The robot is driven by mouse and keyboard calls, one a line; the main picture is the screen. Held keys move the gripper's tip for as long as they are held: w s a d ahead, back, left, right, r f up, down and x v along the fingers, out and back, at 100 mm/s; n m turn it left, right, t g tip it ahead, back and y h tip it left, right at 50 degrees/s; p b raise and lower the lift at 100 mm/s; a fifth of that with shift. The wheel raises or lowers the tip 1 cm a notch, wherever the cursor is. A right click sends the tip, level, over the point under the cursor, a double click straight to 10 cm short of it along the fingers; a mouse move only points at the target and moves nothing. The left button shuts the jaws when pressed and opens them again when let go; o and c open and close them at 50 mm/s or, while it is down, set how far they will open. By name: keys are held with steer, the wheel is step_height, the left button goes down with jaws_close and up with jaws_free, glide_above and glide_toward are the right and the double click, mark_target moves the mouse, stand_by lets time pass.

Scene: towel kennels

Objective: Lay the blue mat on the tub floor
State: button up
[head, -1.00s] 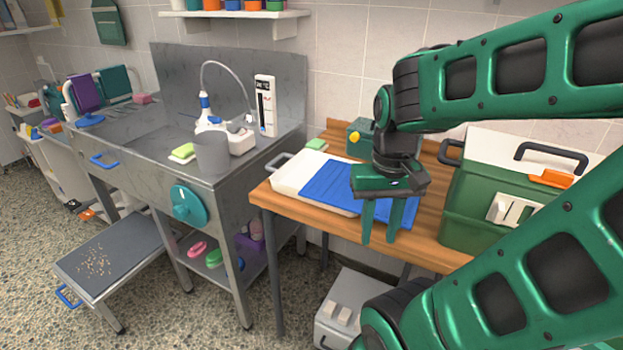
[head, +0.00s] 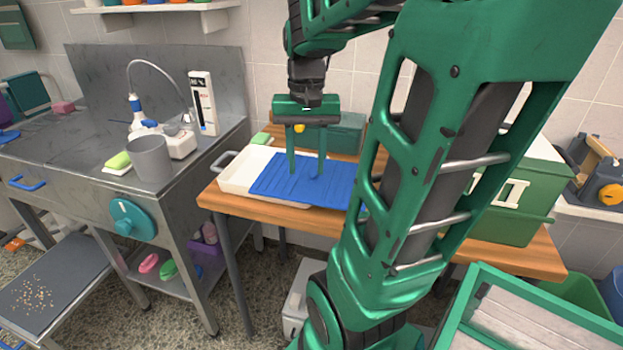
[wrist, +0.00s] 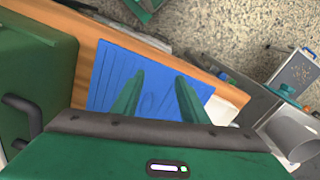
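The blue mat (head: 275,181) lies flat, partly over a white tray (head: 236,176) on the wooden table, its right end reaching past the tray. My gripper (head: 305,174) is above the mat, fingers pointing down and spread apart, with nothing between them. In the wrist view the mat (wrist: 104,84) lies beneath the open gripper fingers (wrist: 160,97). Whether the fingertips touch the mat I cannot tell. The steel tub (head: 60,130) stands to the left of the table; its inside floor is hard to make out.
A green case (head: 508,210) stands right on the wooden table (head: 232,207). A grey step (head: 45,285) is below the tub.

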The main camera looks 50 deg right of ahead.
steer(key=w+d+r+m, duration=0.3)
steer(key=w+d, duration=0.3)
steer(key=d, duration=0.2)
glide_above(313, 169)
steer(key=f, duration=0.5)
steer(key=shift+w+a+f, duration=0.15)
steer(key=shift+w+f, duration=0.15)
steer(key=shift+f, duration=0.05)
steer(key=shift+s+d+f, duration=0.15)
steer(key=shift+f, duration=1.2)
steer(key=shift+s+d+f, duration=0.1)
steer(key=shift+s+f, duration=0.05)
steer(key=shift+f, duration=1.2)
jaws_close()
